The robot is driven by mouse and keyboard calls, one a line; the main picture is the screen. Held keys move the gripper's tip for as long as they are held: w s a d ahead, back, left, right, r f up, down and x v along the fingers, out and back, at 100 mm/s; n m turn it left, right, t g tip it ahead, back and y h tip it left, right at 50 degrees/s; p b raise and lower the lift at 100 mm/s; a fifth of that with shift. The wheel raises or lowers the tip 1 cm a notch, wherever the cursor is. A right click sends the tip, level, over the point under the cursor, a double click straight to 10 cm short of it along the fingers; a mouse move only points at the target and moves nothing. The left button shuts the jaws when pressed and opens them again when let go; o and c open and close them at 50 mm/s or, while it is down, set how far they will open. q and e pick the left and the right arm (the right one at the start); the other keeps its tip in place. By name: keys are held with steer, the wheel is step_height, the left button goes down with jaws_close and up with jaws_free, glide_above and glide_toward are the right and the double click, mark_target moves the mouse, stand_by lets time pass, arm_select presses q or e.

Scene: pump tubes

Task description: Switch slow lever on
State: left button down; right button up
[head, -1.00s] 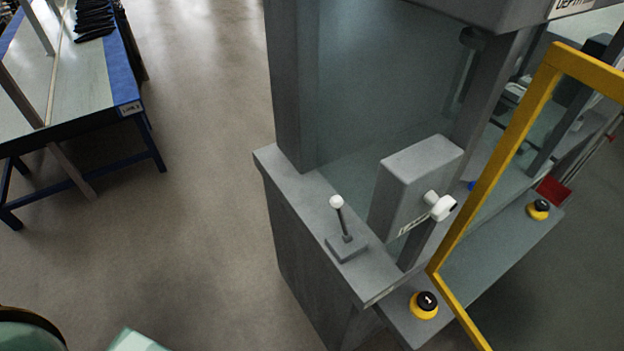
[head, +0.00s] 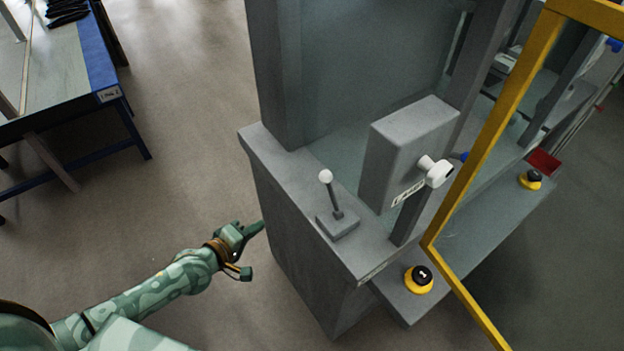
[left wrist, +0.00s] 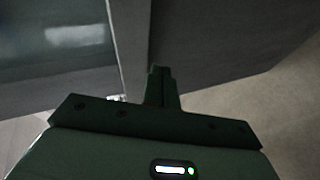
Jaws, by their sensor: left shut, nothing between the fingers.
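A thin dark lever with a white ball top (head: 326,177) stands on a small grey block on the machine's grey ledge, tilted slightly left. A white knob (head: 438,173) sticks out of a grey box (head: 400,150) behind it; the label on the box is too small to read. My left gripper (head: 258,227) is left of the machine's grey side, below the ledge and apart from the lever. In the left wrist view its fingers (left wrist: 158,86) are together and empty, with dark grey surfaces ahead. The lever does not show there. My right gripper is not in view.
A yellow frame (head: 490,150) rises at the right of the machine. Yellow-and-black buttons sit on the front ledge, one near (head: 418,279) and one farther back (head: 530,179). A blue-edged table (head: 95,60) is at the upper left. The floor between is clear.

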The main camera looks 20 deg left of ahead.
mark_target(331, 194)
arm_select(q)
steer(key=w+d+r+n+t+h, duration=0.1)
steer(key=d+r+n, duration=0.1)
steer(key=r, duration=0.5)
steer(key=w+d+r+n+t+h, duration=0.1)
steer(key=d+r+n+h, duration=0.1)
steer(key=r, duration=0.4)
steer(key=shift+d+r+n+h+b, duration=0.35)
steer(key=shift+d+n, duration=0.1)
steer(key=shift+n, duration=0.25)
steer(key=shift+w, duration=0.2)
steer(key=x, duration=1)
steer(key=shift+d+b, duration=0.15)
steer(key=shift+b, duration=0.25)
steer(key=s+d+p, duration=0.1)
steer(key=s+d+r+p, duration=0.1)
steer(key=shift+s+d+r, duration=0.1)
steer(key=shift+s+r, duration=0.15)
steer(key=shift+s, duration=0.1)
steer(key=shift+s, duration=0.1)
